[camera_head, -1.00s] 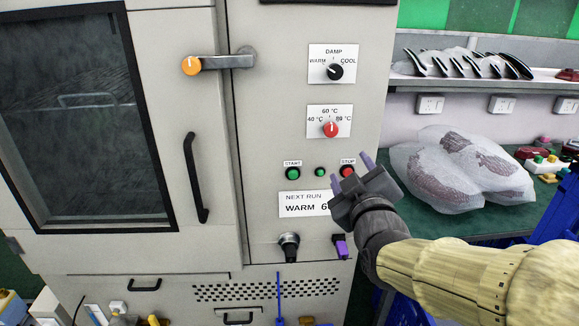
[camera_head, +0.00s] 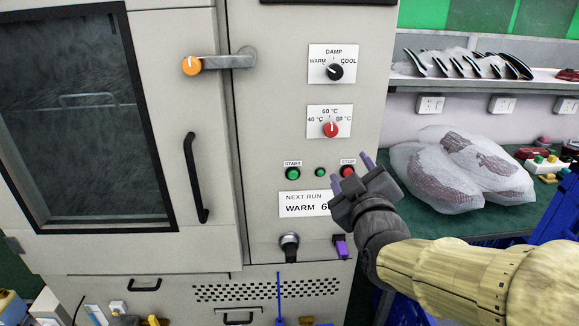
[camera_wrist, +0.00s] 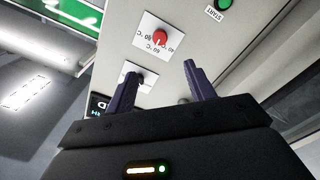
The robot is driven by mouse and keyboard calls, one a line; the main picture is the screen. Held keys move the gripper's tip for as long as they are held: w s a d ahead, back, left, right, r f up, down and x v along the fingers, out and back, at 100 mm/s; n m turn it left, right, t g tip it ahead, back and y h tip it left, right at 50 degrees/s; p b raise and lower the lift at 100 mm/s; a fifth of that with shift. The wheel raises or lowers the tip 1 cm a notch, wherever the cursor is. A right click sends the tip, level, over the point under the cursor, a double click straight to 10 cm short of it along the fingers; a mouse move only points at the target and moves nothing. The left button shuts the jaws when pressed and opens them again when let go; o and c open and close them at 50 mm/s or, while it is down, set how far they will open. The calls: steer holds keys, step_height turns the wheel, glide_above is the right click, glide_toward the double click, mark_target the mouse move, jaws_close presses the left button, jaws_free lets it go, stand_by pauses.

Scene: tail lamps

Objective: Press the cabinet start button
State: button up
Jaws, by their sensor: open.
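The green start button (camera_head: 292,173) sits under a START label on the cabinet's front panel (camera_head: 262,120). It also shows at the top edge of the wrist view (camera_wrist: 224,4). My gripper (camera_head: 352,172) is open and empty, to the right of the start button and in front of the panel near the red stop button (camera_head: 347,171). I cannot tell whether it touches the panel. Its two dark purple fingers (camera_wrist: 160,72) point toward the panel in the wrist view. My gripper hides part of the NEXT RUN label (camera_head: 305,204).
A small green lamp (camera_head: 320,172) sits between the two buttons. Above are a red temperature knob (camera_head: 330,129) and a black damp knob (camera_head: 335,71). A key-like switch (camera_head: 289,242) is below. Bagged parts (camera_head: 448,172) lie on the right bench. The cabinet door handle (camera_head: 194,178) is at left.

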stand_by(0.4)
jaws_close()
stand_by(1.6)
